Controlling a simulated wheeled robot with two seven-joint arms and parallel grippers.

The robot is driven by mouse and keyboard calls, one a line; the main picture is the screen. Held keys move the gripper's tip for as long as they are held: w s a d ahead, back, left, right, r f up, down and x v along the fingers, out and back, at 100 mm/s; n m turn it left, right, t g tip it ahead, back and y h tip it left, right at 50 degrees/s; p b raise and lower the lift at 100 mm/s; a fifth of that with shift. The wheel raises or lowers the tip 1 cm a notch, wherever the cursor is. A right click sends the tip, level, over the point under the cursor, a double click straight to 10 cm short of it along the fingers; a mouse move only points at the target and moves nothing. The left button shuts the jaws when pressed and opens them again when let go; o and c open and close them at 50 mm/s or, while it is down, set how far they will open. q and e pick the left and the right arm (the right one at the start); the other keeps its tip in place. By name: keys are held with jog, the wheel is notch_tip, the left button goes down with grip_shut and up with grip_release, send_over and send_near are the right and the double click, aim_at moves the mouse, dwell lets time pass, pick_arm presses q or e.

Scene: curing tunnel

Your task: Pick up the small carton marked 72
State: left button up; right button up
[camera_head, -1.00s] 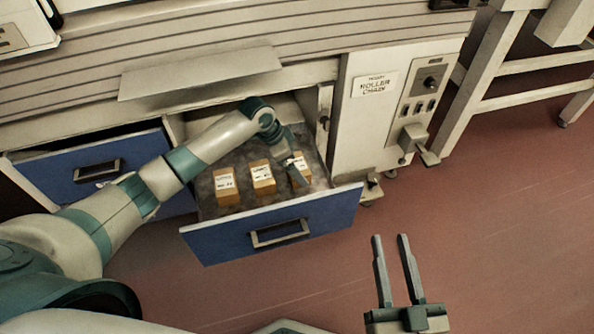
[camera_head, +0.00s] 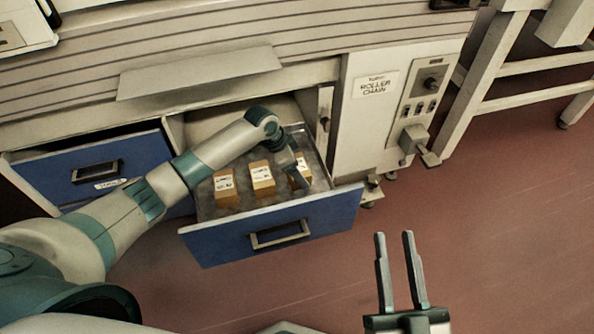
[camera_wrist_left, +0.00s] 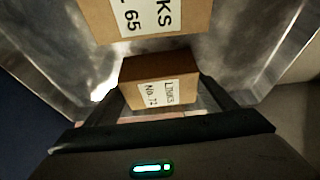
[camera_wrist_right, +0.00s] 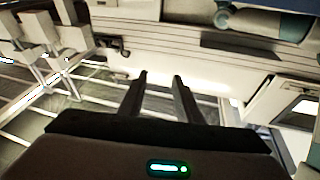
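The small carton marked No. 72 (camera_wrist_left: 150,85) is brown with a white label and sits in the open blue drawer. In the head view it appears as the rightmost carton (camera_head: 303,180) of the row, partly covered by my left gripper (camera_head: 296,170). In the left wrist view, the fingers of my left gripper (camera_wrist_left: 160,95) are spread wide on either side of the carton, with no clear grip on it. My right gripper (camera_head: 400,258) is open and empty, out over the red floor to the right of the drawer.
A carton marked 65 (camera_wrist_left: 150,18) stands close by carton 72. The middle (camera_head: 262,180) and left (camera_head: 226,190) cartons share the open drawer (camera_head: 215,247). A second blue drawer (camera_head: 135,160) is at the left. The roller chain cabinet (camera_head: 360,125) stands to the right.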

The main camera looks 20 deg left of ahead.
aim_at(302, 164)
pick_arm(q)
jog(key=c, duration=0.4)
jog(key=shift+r, duration=0.1)
jog(key=shift+r, duration=0.35)
notch_tip(302, 164, up, 4)
jog(key=shift+f+p, duration=0.15)
jog(key=shift+p, duration=0.65)
jog(key=shift+s+d+r+p, duration=0.45)
jog(key=shift+s+d+r, duration=0.5)
jog(key=shift+d, duration=0.8)
jog(key=shift+s+d+r+p, duration=0.4)
jog(key=shift+s+d+r, duration=0.35)
jog(key=shift+d+r, duration=0.75)
jog(key=shift+s+d+r+p, duration=0.45)
jog(key=shift+s+d+r, duration=0.35)
jog(key=shift+d, duration=1.2)
pick_arm(e)
jog(key=s+d+f+g+h, duration=0.1)
jog(key=d+f+g+h, duration=0.2)
jog(key=f+g, duration=0.5)
jog(key=shift+d+f+g, duration=0.15)
jog(key=shift+f+g, duration=0.25)
jog(key=shift+f, duration=2.55)
